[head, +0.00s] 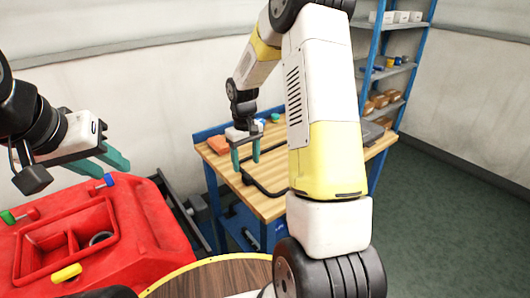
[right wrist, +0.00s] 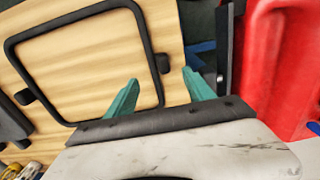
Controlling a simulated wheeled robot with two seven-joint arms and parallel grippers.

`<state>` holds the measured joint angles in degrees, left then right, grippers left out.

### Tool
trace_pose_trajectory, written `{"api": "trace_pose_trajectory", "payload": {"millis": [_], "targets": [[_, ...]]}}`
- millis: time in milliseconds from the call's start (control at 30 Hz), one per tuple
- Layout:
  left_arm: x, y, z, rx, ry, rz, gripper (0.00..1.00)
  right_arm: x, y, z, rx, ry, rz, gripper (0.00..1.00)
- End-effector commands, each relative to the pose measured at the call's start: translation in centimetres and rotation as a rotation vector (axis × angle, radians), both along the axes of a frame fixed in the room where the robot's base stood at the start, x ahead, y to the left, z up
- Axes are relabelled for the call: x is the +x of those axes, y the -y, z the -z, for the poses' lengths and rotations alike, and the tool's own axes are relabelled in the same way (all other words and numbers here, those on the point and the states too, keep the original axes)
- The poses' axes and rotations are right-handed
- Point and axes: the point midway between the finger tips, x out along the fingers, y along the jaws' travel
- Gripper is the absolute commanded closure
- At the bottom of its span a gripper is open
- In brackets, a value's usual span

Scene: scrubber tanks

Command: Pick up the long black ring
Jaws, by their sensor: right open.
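The long black ring (right wrist: 148,45) is a thin, rounded rectangular frame with small side tabs, lying on the wooden tabletop. In the head view part of it (head: 262,190) shows, and my right arm hides the rest. My right gripper (head: 246,160) is open over the left part of the table. In the right wrist view its teal fingertips (right wrist: 160,80) are spread, and the ring's right side with a tab appears between them; contact is not visible. My left gripper (head: 108,160) hangs above the red tank, its teal fingers partly overlapping, so its opening is unclear.
The wooden workbench (head: 222,167) has blue legs and an orange block (head: 218,144) at its back left. A red tank (head: 150,222) with coloured caps stands at the left. A blue shelf rack (head: 372,52) stands behind right. The green floor at right is clear.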

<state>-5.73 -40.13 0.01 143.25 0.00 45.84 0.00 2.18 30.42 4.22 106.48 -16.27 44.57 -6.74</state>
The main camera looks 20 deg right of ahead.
Motion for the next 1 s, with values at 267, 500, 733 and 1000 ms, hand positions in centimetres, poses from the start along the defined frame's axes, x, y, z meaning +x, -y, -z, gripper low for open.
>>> {"api": "trace_pose_trajectory", "payload": {"millis": [267,500,733,1000], "targets": [[0.0,0.0,0.0,0.0,0.0,0.0,0.64,-0.7,0.3,3.8,0.001,-0.004,-0.001,0.38],[0.0,0.0,0.0,0.0,0.0,0.0,0.64,-0.7,0.3,6.0,0.001,-0.001,0.0,0.38],[0.0,0.0,0.0,0.0,0.0,0.0,0.64,-0.7,0.3,6.0,0.001,0.0,0.0,0.42],[0.0,0.0,0.0,0.0,0.0,0.0,0.64,-0.7,0.3,6.0,0.001,0.0,0.0,0.95]]}}
